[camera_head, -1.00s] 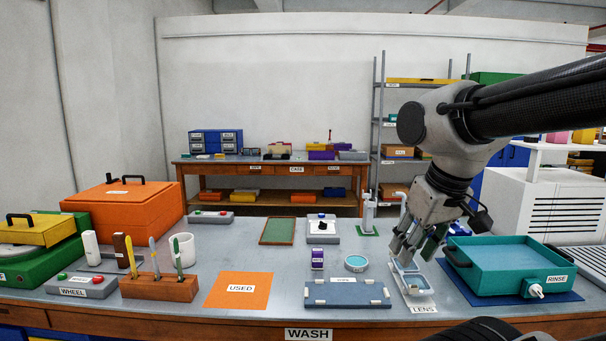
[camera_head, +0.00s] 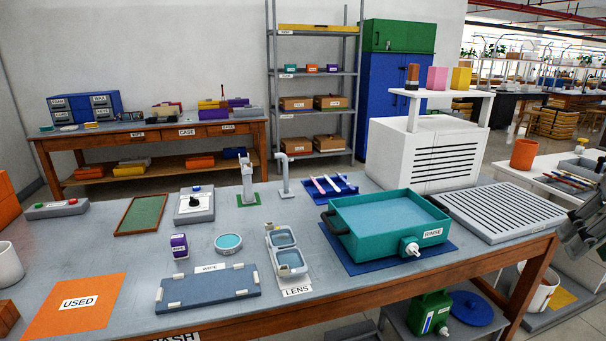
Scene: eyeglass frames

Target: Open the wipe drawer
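The back workbench (camera_head: 100,147) has a row of labelled drawers under its top. The leftmost drawer (camera_head: 140,136) has a small label that looks like WIPE, and it appears shut. The CASE drawer (camera_head: 187,134) and another drawer (camera_head: 228,129) sit to its right, also shut. My gripper (camera_head: 580,235) is partly in view at the right edge, far from the back bench. Its fingers are cut off and I see nothing held in it.
The near bench carries a blue WIPE mat (camera_head: 208,289), a LENS tray (camera_head: 287,255), a teal RINSE basin (camera_head: 385,225) and an orange USED sheet (camera_head: 78,305). It stands between me and the back bench. A grey shelf (camera_head: 315,75) stands right of the back bench.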

